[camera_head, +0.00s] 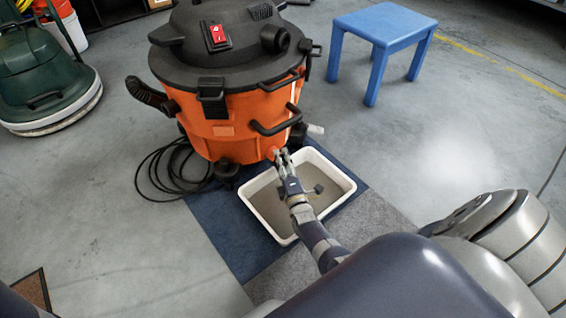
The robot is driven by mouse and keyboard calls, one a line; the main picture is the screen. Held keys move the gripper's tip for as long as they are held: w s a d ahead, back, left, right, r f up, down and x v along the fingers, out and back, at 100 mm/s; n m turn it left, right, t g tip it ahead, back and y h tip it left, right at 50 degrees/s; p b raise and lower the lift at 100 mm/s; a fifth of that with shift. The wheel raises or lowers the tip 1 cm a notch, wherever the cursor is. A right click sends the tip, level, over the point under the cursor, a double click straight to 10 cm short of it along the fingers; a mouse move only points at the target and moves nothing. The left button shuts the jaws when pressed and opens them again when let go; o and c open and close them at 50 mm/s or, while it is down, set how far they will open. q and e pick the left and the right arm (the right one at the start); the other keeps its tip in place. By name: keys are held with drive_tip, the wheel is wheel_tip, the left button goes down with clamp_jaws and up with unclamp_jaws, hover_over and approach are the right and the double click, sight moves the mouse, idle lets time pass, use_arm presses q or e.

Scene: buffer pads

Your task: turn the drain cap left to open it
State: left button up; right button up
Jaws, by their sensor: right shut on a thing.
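An orange shop vacuum (226,118) with a black lid stands upright on the floor. Its drain cap (274,152) is low on the front right side, small and largely covered by my right gripper. My right gripper (283,158) reaches in from the lower right and is shut on the drain cap. A white tray (343,180) lies below the drain, partly under my gripper and forearm, with greyish-brown contents. A small dark piece (318,188) shows in the tray; I cannot tell what it is. My left gripper is not in view.
Blue and grey mats (225,228) lie under the tray. A black cord (165,170) is coiled left of the vacuum. A blue stool (384,28) stands at the back right, and a green floor machine (40,75) at the left. The floor on the right is clear.

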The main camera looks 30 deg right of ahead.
drive_tip(key=shift+a, duration=0.15)
drive_tip(key=o, duration=1.1)
drive_tip(key=shift+w, duration=0.1)
